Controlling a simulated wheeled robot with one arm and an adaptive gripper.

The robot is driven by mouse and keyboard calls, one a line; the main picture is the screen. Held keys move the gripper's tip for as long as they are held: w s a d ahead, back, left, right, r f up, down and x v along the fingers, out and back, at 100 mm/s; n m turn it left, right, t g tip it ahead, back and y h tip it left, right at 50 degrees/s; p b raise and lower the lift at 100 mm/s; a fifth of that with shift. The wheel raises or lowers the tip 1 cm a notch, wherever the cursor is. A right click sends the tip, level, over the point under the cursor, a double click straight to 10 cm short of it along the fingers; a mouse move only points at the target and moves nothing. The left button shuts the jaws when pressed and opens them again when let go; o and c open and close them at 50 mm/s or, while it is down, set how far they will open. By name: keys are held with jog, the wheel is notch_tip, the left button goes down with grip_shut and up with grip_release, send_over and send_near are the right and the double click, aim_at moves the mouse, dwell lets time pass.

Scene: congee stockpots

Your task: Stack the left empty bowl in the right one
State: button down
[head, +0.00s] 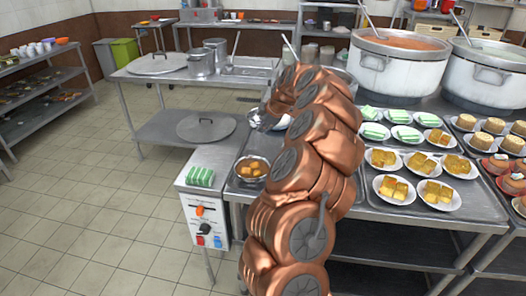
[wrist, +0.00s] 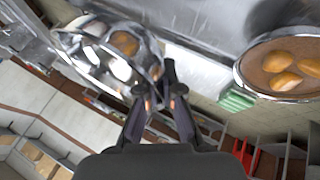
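A shiny steel bowl (wrist: 75,45) fills the upper left of the wrist view, its surface full of reflections. My gripper (wrist: 155,82) has its fingertips close together at this bowl's near rim. I cannot tell whether they pinch it. In the head view my gripper (head: 264,117) is at the table's left side, partly behind my copper-coloured arm. A pale bowl (head: 284,122) shows just right of it, partly covered by the arm. I cannot make out two separate empty bowls.
A bowl of brown round food (head: 252,168) stands at the table's near left corner; it is also in the wrist view (wrist: 288,70). Plates of yellow squares (head: 394,188) and large stockpots (head: 397,64) lie right. A green-striped cloth (head: 201,177) is on the control box.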

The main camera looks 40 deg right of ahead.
jog(key=shift+f+p, duration=0.8)
jog(key=shift+f, duration=2)
notch_tip(320, 180, down, 4)
jog(key=shift+f+b, duration=0.1)
jog(key=shift+b, duration=0.2)
jog(key=shift+f+b, duration=0.15)
jog(key=shift+b, duration=0.35)
jog(key=c, duration=1.3)
grip_release()
jog(key=shift+a+r+p, duration=0.1)
jog(key=shift+r+p, duration=0.25)
jog(key=shift+p, duration=1.05)
jog(key=shift+s+f, duration=0.1)
jog(key=shift+s+d+b+v, duration=0.15)
jog(key=shift+b+v, duration=0.6)
jog(key=shift+v, duration=1.1)
jog(key=shift+s+d+b+v, duration=0.15)
jog(key=shift+b+v, duration=0.55)
jog(key=shift+v, duration=1.15)
